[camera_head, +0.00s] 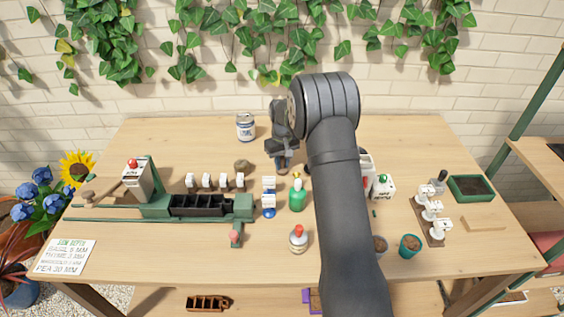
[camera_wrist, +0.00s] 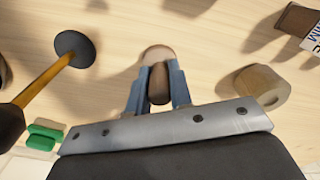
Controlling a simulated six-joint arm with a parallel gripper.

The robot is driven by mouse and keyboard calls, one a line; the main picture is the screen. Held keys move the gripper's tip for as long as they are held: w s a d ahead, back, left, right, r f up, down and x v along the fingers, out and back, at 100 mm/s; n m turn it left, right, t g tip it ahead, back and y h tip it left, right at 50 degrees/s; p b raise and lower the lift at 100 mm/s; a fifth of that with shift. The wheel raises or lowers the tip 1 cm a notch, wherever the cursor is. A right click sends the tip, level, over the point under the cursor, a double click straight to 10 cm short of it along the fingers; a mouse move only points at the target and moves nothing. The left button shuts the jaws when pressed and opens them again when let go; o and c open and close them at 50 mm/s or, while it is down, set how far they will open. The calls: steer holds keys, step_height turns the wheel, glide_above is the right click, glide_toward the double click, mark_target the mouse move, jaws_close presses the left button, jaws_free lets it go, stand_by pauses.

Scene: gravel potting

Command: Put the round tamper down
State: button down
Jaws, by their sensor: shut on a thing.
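My gripper (camera_head: 283,165) is over the back middle of the table, left of my forearm. In the wrist view my gripper (camera_wrist: 158,88) is shut on the round tamper, with blue-grey fingers on both sides of its brown handle. The round tamper (camera_wrist: 157,54) shows a pale, rounded wooden part beyond the fingertips. Its lower end lies close to the table, but I cannot tell whether it touches. In the head view the tamper is hidden by or lost against the dark gripper.
A yellow-handled tool with a dark disc (camera_wrist: 75,48) lies left of my gripper, and a wooden cylinder (camera_wrist: 260,86) right. A can (camera_head: 245,126) stands behind left. A green bottle (camera_head: 297,194) stands in front. Bare tabletop (camera_head: 190,140) shows at the back left.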

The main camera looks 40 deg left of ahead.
mark_target(282, 157)
steer(key=c, duration=1.3)
jaws_free()
steer(key=shift+f, duration=0.1)
step_height(282, 157, up, 12)
steer(key=shift+r, duration=0.2)
step_height(282, 157, down, 12)
steer(key=shift+f, duration=0.25)
steer(key=shift+r, duration=1.95)
